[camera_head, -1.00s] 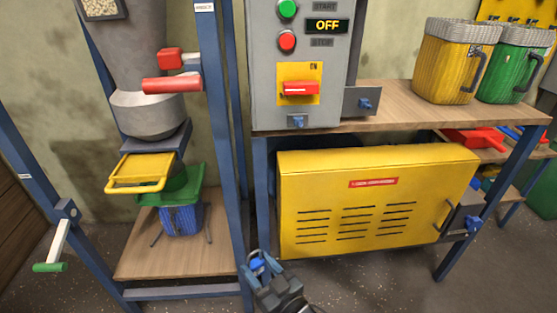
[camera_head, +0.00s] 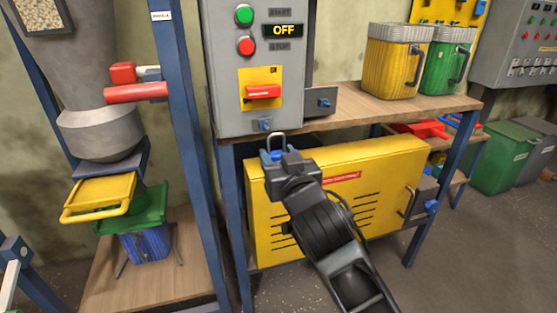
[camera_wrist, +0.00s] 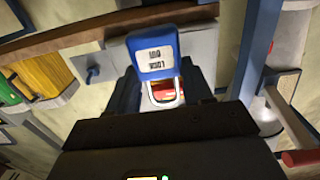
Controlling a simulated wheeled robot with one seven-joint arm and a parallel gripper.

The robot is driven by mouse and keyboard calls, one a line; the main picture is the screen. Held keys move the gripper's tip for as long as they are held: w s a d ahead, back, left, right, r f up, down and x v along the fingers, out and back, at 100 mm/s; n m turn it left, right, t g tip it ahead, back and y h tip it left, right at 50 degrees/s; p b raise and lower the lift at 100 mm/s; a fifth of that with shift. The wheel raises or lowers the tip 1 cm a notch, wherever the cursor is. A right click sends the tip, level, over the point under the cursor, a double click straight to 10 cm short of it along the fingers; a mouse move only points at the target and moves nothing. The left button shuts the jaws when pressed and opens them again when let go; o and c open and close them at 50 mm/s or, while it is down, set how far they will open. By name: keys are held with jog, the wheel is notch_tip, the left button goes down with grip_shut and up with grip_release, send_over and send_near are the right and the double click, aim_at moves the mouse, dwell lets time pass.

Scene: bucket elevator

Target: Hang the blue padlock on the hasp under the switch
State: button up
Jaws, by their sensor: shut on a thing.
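The blue padlock (camera_head: 275,154) is in my gripper (camera_head: 280,158), its grey shackle pointing up. In the wrist view the padlock (camera_wrist: 151,52) shows an upside-down white label, with the shackle at its lower end and red beyond it. The small blue hasp (camera_head: 265,125) is at the bottom of the grey control box, under the red switch handle (camera_head: 263,91) on its yellow plate. The shackle top is just below and right of the hasp in the head view; I see no link between them, and their depth gap is unclear. The display reads OFF.
The wooden tabletop (camera_head: 385,104) carries the grey box (camera_head: 225,60) and yellow and green bins. A yellow cabinet (camera_head: 390,165) is below it. A blue post (camera_head: 185,110) and a hopper rack stand at left. A grey bracket (camera_head: 320,102) juts beside the box.

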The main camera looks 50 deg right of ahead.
jog(key=shift+x, duration=2.65)
jog(key=shift+w+d, duration=0.15)
jog(key=shift+w, duration=0.1)
jog(key=shift+x, duration=1.55)
jog(key=shift+f+b, duration=0.6)
jog(key=shift+f, duration=0.15)
jog(key=o, duration=1.2)
jog(key=shift+s, duration=0.1)
jog(key=shift+f+b+v, duration=0.2)
jog(key=shift+b+v, duration=0.2)
jog(key=shift+v, duration=2.05)
jog(key=shift+f+b+v, duration=0.15)
jog(key=shift+b+v, duration=0.2)
jog(key=shift+v, duration=2.15)
